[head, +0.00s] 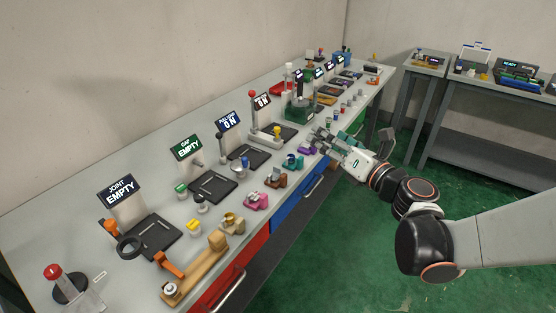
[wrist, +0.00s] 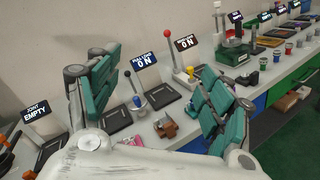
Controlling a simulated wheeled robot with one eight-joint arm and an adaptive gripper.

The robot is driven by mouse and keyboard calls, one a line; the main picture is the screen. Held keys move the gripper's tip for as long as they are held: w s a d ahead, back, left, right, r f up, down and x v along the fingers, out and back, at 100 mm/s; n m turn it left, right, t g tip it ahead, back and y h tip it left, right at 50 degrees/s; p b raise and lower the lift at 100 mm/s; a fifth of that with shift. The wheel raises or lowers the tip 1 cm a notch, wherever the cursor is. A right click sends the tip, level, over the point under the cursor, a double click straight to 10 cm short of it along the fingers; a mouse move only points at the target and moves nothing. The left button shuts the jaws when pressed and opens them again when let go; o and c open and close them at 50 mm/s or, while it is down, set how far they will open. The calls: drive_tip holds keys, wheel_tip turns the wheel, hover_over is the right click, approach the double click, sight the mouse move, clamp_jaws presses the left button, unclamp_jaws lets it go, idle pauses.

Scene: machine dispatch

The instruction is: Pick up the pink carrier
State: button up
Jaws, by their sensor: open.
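The pink carrier (head: 257,202) sits on the grey bench near its front edge, between a brown carrier (head: 275,179) and a gold carrier (head: 232,223). In the wrist view only a small part of the pink carrier (wrist: 131,141) shows, the rest hidden behind my gripper's body. My gripper (head: 323,137) is open and empty, with its teal-padded fingers spread apart. In the head view it is above the bench's front edge, farther along the bench than the pink carrier and to its right. It does not touch the pink carrier. The spread fingers also show in the wrist view (wrist: 157,95).
A teal carrier (head: 292,161) and a purple carrier (head: 306,148) stand along the front edge, close to my gripper. Behind the carriers are black trays with signs, a red-knobbed lever (head: 252,95) and a black ring on a stand (head: 129,246). Side tables stand at the right.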

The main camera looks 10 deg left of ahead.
drive_tip(key=s+a+f+n+g+y, duration=0.1)
drive_tip(key=s+a+f+n+g, duration=0.25)
drive_tip(key=f+n+g, duration=0.35)
drive_tip(key=n+g+p, duration=0.1)
drive_tip(key=n, duration=0.3)
approach(266, 197)
drive_tip(key=shift+h, duration=0.3)
drive_tip(key=x, duration=0.2)
drive_tip(key=b+x, duration=0.1)
drive_tip(key=x, duration=0.2)
drive_tip(key=shift+a+r, duration=0.1)
drive_tip(key=shift+r, duration=0.1)
drive_tip(key=shift+b+x, duration=1.3)
drive_tip(key=shift+x, duration=1.85)
drive_tip(key=shift+s+r, duration=0.1)
drive_tip(key=shift+s, duration=0.05)
drive_tip(key=c, duration=1.2)
